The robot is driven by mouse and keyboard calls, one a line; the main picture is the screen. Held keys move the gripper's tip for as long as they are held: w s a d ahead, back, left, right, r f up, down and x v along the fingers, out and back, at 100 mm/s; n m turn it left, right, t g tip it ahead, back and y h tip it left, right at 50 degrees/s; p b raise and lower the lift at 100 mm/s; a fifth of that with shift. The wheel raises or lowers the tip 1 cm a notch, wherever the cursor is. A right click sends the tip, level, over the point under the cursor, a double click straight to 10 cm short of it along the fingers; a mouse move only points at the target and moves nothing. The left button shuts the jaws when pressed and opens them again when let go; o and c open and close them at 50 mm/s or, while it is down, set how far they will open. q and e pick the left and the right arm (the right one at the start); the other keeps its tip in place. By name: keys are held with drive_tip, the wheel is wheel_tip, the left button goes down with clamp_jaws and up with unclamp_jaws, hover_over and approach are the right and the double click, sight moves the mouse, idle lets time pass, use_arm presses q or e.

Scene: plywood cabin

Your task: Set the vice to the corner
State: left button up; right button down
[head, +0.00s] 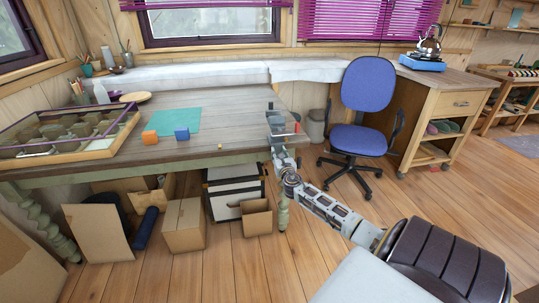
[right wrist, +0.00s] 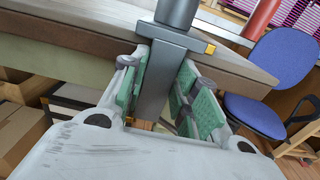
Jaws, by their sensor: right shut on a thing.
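The dark grey vice (head: 274,118) is at the right front corner of the wooden table (head: 235,104). In the right wrist view the vice (right wrist: 160,75) has a downward bar, a round post on top and a small brass-coloured piece at its side. My right gripper (head: 279,143) is shut on this bar, with its green pads (right wrist: 160,95) on either side. The vice's upper part overlaps the table edge (right wrist: 235,62). I cannot tell whether it touches the tabletop. My left gripper is not in view.
A red cylinder (right wrist: 262,18) shows beside the vice. A blue chair (head: 366,100) stands right; cardboard boxes (head: 184,225) stand below.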

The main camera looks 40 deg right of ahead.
drive_tip(key=shift+s+d, duration=0.2)
drive_tip(key=shift+d, duration=0.25)
drive_tip(key=c, duration=1.5)
unclamp_jaws()
drive_tip(key=shift+c, duration=0.2)
drive_tip(key=o, duration=0.5)
drive_tip(key=shift+s+d, duration=0.15)
drive_tip(key=shift+c, duration=0.2)
drive_tip(key=shift+a, duration=0.25)
drive_tip(key=v, duration=1.1)
drive_tip(key=shift+s, duration=0.4)
